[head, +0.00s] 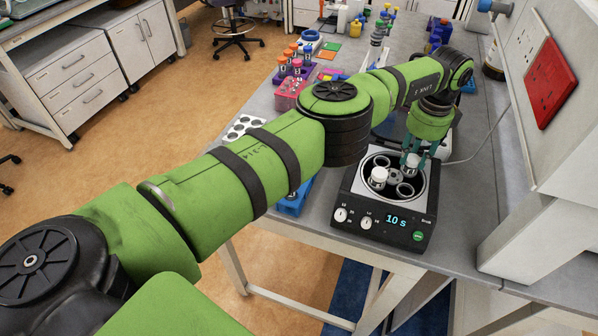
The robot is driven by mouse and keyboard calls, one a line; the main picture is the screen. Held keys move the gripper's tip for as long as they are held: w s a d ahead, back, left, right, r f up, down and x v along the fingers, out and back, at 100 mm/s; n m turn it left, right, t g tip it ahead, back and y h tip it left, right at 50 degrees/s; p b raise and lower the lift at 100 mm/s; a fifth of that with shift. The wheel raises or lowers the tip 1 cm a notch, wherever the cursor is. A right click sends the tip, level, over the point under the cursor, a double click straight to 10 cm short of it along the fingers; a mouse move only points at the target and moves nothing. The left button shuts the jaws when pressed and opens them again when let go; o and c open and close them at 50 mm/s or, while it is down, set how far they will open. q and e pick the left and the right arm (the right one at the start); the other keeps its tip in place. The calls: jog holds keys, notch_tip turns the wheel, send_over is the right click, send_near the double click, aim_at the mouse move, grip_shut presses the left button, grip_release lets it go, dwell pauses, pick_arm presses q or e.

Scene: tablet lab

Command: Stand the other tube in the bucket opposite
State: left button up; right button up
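The centrifuge (352,205) stands on the bench, its round bowl open and its display reading 10 s. One white-capped tube (379,175) stands in the bucket at the left of the rotor. A second white-capped tube (412,163) is at the bucket on the opposite, right side. My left gripper (414,158) reaches down from above, its teal fingers closed about this second tube near the cap. The tube's lower part is hidden, so I cannot tell how deep it sits. My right gripper is not in view.
Two other buckets, one at the back (381,160) and one at the front (404,190), look empty. A white rack with holes (243,127), a pink tube rack (290,94) and bottles stand further left and back. A wall panel with a red socket plate (551,84) rises at right.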

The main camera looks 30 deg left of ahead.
pick_arm(q)
jog(key=shift+o, duration=1.1)
